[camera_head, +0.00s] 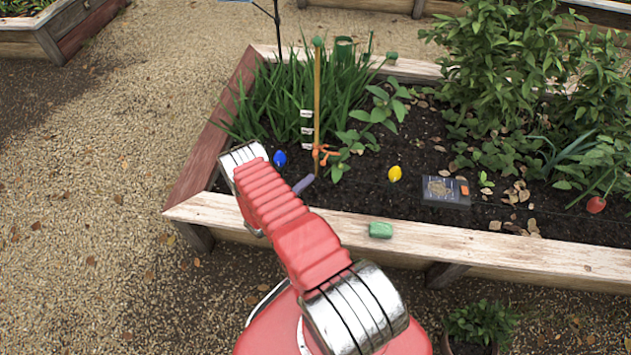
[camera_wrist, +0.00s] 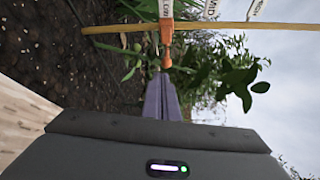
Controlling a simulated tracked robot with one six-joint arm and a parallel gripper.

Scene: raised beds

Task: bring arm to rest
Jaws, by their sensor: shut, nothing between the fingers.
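My red arm reaches from the bottom of the head view over the front left corner of a wooden raised bed (camera_head: 490,255). My gripper (camera_head: 304,184) shows there as a short purple-grey tip beyond the arm, over the soil. In the wrist view its two purple-grey fingers (camera_wrist: 161,84) lie together, with nothing seen between them. An orange clip (camera_head: 322,153) is on a thin wooden stake (camera_head: 317,100), beside a leafy plant. In the wrist view the clip (camera_wrist: 166,38) appears just past the fingertips; I cannot tell whether they touch.
White labels (camera_head: 306,130) stand by the stake. A blue object (camera_head: 279,159), a yellow object (camera_head: 395,173) and a dark panel (camera_head: 446,191) lie on the soil. A green block (camera_head: 380,230) sits on the front rim. Gravel at left is open; a potted plant (camera_head: 478,324) stands in front.

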